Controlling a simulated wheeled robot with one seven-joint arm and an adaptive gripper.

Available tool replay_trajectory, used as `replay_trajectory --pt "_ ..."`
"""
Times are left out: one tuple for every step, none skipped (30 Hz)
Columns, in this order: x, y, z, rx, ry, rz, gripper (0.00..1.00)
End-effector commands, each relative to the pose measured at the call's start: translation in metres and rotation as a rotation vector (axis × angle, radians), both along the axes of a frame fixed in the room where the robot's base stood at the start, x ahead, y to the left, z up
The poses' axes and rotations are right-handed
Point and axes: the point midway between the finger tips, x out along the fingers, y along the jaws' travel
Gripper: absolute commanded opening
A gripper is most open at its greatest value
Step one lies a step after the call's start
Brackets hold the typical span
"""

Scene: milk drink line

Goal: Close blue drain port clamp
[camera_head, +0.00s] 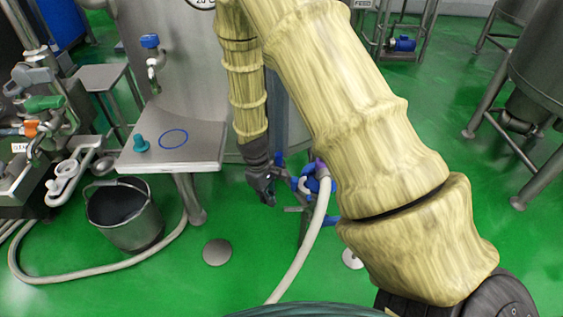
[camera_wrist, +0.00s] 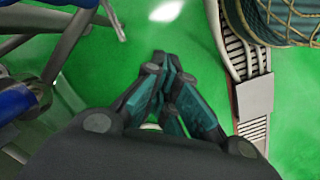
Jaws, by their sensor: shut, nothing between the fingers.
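My gripper (camera_head: 266,193) is at the end of my covered arm, low in front of the tank, pointing down. Its dark fingers (camera_wrist: 163,75) are together and empty in the wrist view, above the green floor. Just right of it in the head view are blue fittings (camera_head: 312,183) at the tank's lower outlet, with a pale hose (camera_head: 307,240) running down from them. Which of these blue parts is the drain port clamp, and whether it is open or closed, I cannot tell. My arm hides part of this area. A blue part (camera_wrist: 14,103) shows at the left of the wrist view.
A steel table (camera_head: 205,147) with a teal knob-like item (camera_head: 140,143) stands left of my gripper. A grey bucket (camera_head: 125,225) is below it.

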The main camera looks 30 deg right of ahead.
Motion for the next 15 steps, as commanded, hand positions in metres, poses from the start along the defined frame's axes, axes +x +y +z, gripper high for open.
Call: replay_trajectory --pt "0.020 -0.007 0.038 -0.006 0.002 0.020 0.00" --pt "0.029 -0.011 0.055 -0.008 0.010 0.034 0.00" --pt "0.039 -0.016 0.075 -0.010 0.021 0.050 0.00" --pt "0.045 -0.019 0.089 -0.012 0.029 0.062 0.00" --pt "0.051 -0.021 0.103 -0.013 0.037 0.070 0.00" --pt "0.057 -0.025 0.119 -0.014 0.046 0.083 0.00" --pt "0.061 -0.027 0.129 -0.016 0.052 0.090 0.00" --pt "0.064 -0.029 0.139 -0.017 0.056 0.096 0.00" --pt "0.068 -0.032 0.149 -0.017 0.064 0.103 0.00" --pt "0.069 -0.033 0.155 -0.018 0.069 0.107 0.00" --pt "0.071 -0.034 0.160 -0.019 0.071 0.110 0.00" --pt "0.072 -0.035 0.165 -0.018 0.074 0.114 0.00" --pt "0.073 -0.036 0.166 -0.019 0.076 0.116 0.00" --pt "0.073 -0.036 0.167 -0.018 0.078 0.117 0.00" --pt "0.073 -0.036 0.166 -0.018 0.079 0.119 0.00"
